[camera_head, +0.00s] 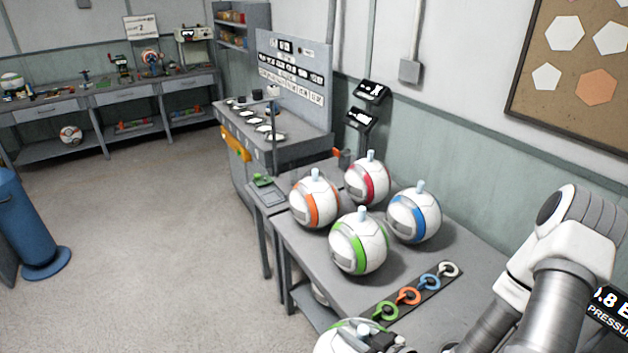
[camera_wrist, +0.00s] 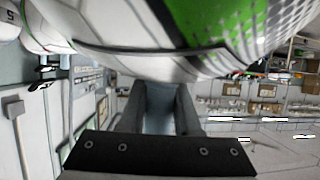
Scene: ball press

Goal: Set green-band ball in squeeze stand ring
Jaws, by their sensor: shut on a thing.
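A white ball with a green band (camera_head: 345,329) is at the bottom edge of the head view, partly cut off. My gripper (camera_head: 378,341) is at this ball, its fingers mostly hidden there. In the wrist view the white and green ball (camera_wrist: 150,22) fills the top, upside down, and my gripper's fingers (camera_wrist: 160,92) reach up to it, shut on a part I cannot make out. Another green-band ball (camera_head: 358,243) stands on the table (camera_head: 300,250). I cannot make out the squeeze stand ring.
Orange-band (camera_head: 314,200), red-band (camera_head: 367,180) and blue-band (camera_head: 414,217) balls stand close together on the table. A dark strip with several coloured rings (camera_head: 408,296) lies at its front. A pressure display (camera_head: 608,310) is at the right edge.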

